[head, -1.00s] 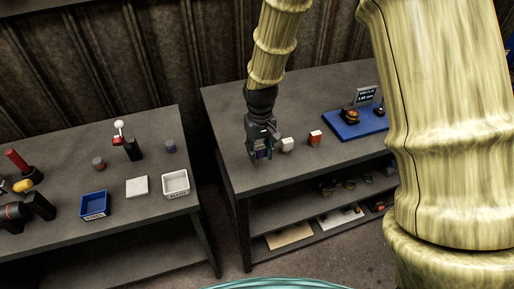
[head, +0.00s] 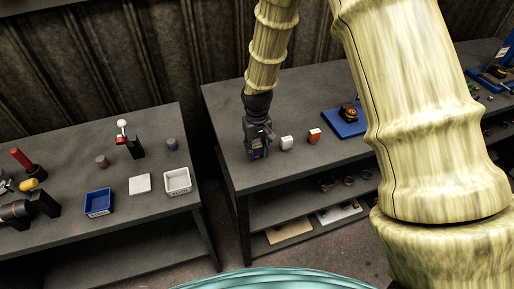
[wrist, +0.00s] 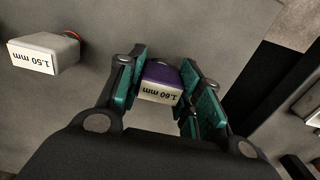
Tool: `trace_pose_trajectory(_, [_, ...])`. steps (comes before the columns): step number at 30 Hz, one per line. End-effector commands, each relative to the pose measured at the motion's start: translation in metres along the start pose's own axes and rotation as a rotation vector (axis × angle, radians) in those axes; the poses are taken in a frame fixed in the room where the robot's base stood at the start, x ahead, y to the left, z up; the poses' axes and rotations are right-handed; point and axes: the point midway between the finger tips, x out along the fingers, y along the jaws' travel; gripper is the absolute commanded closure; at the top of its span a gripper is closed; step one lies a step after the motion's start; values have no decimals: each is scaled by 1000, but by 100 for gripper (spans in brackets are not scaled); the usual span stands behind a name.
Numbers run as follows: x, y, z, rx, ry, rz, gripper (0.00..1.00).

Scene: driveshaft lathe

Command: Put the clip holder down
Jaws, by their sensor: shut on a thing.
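In the head view my gripper (head: 257,151) points down at the front left part of the right table (head: 232,111). The holder is mostly hidden there by the fingers. I cannot tell whether its base touches the tabletop.
A white block (head: 287,143) stands close right of my gripper; the wrist view shows a 1.50 mm label on a block (wrist: 44,54). An orange-and-white block (head: 314,136) and a blue tray (head: 343,124) are farther right. The table's left edge is near; a gap separates the left table.

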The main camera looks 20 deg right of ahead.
Motion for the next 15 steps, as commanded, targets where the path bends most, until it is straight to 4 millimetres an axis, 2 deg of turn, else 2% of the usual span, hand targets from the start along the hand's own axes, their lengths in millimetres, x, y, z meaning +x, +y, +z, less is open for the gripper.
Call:
trace_pose_trajectory(6, [3, 0, 0, 0, -1, 0, 90])
trace_pose_trajectory(7, [3, 0, 0, 0, 0, 0, 61])
trace_pose_trajectory(9, [3, 0, 0, 0, 0, 0, 48])
trace_pose_trajectory(10, [3, 0, 0, 0, 0, 0, 43])
trace_pose_trajectory(15, [3, 0, 0, 0, 0, 0, 43])
